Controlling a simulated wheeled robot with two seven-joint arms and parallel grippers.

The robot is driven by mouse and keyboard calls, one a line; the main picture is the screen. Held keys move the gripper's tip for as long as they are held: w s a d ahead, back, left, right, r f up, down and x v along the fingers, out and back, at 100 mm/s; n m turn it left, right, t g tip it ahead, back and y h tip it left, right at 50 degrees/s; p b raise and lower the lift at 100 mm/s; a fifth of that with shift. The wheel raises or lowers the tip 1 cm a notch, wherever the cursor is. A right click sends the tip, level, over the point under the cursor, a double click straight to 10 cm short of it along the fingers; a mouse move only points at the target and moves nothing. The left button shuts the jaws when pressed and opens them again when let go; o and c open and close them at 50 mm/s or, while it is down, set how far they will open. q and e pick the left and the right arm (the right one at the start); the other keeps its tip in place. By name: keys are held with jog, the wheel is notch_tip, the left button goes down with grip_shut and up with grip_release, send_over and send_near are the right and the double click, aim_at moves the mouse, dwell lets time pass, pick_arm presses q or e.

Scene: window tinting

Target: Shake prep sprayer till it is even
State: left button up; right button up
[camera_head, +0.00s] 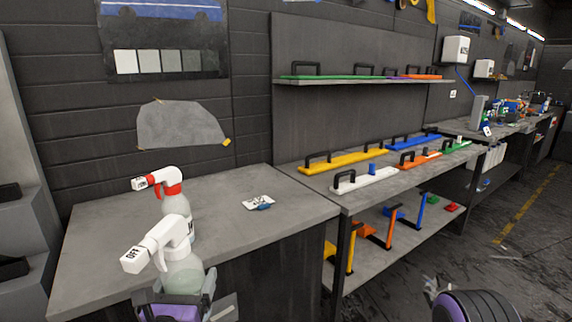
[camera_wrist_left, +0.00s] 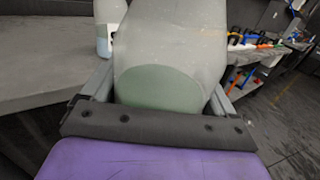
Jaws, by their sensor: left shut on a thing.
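A spray bottle with a white head marked OFF, the prep sprayer (camera_head: 184,272), is held upright in my left gripper (camera_head: 182,292) in front of the bench edge. In the left wrist view the sprayer (camera_wrist_left: 170,45) fills the space between the fingers of my left gripper (camera_wrist_left: 160,100), with greenish liquid in its lower part. A second spray bottle (camera_head: 175,205) with a red and white head stands on the bench behind it; its lower body also shows in the left wrist view (camera_wrist_left: 105,35). My right gripper is not clearly seen; a purple and dark part of mine shows at lower right.
The grey bench (camera_head: 100,255) is mostly clear, with a small white card and blue item (camera_head: 260,202) on it. Another bench on the right holds long coloured handled tools (camera_head: 345,161). A shelf (camera_head: 350,82) above holds more.

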pick_arm(q)
jog(key=f, duration=0.7)
jog(key=shift+s+d+f, duration=0.2)
jog(key=shift+s+f, duration=0.1)
jog(key=r, duration=0.2)
jog(key=w+r, duration=0.1)
jog(key=r, duration=0.5)
jog(key=shift+w+a+r, duration=0.1)
jog(key=shift+w+a, duration=0.2)
jog(key=shift+w, duration=0.05)
jog(key=f, duration=0.2)
jog(key=s+f, duration=0.1)
jog(key=f, duration=0.5)
jog(key=shift+s+d+f, duration=0.1)
jog(key=shift+s+d, duration=0.15)
jog(key=shift+s, duration=0.1)
jog(key=r, duration=0.2)
jog(key=w+r, duration=0.1)
jog(key=r, duration=0.5)
jog(key=shift+w+a+r, duration=0.15)
jog(key=shift+w+a, duration=0.05)
jog(key=f, duration=0.5)
jog(key=s+f, duration=0.1)
jog(key=f, duration=0.2)
jog(key=shift+d+f, duration=0.15)
jog(key=shift+d, duration=0.05)
jog(key=shift+w+a, duration=0.1)
jog(key=shift+w, duration=0.3)
jog(key=shift+s, duration=0.3)
jog(key=shift+w, duration=0.1)
